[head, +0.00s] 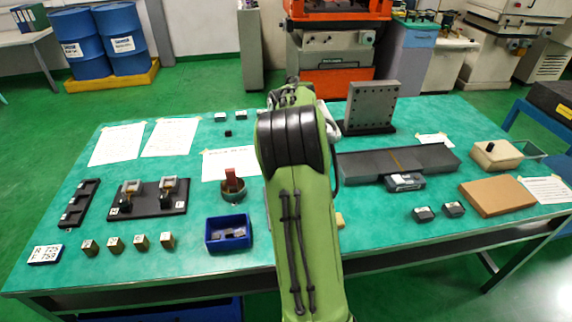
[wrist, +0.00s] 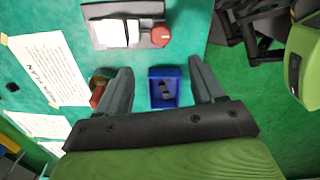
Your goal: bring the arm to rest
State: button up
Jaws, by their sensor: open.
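My gripper (wrist: 160,88) shows in the wrist view with its two fingers spread wide apart and nothing between them at the tips. It hangs above the green table. The blue bin (wrist: 164,72) with small dark pieces in it lies below, seen between the fingers. In the head view my green arm reaches over the middle of the table (head: 370,215) and hides the gripper. The blue bin also shows there (head: 228,245), left of the arm.
A round pot with a red-brown block (head: 233,186) stands behind the bin. A black fixture board (head: 147,208) and several small metal blocks (head: 140,243) lie left. A grey angle plate (head: 371,108), a long dark block (head: 398,163) and a brown box (head: 497,196) stand right.

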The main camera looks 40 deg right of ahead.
jog(key=shift+r, duration=0.9)
jog(key=s+a+r+m+t, duration=0.25)
jog(key=a+r, duration=0.25)
jog(key=a, duration=0.4)
jog(key=s+a+r+m+t, duration=0.1)
jog(key=s+a+r+m, duration=0.3)
jog(key=a, duration=0.5)
jog(key=s+a+m+t, duration=0.2)
jog(key=s+a+m, duration=0.4)
jog(key=s, duration=0.7)
jog(key=shift+a+f+m, duration=0.35)
jog(key=shift+a+f, duration=0.1)
jog(key=shift+a, duration=0.7)
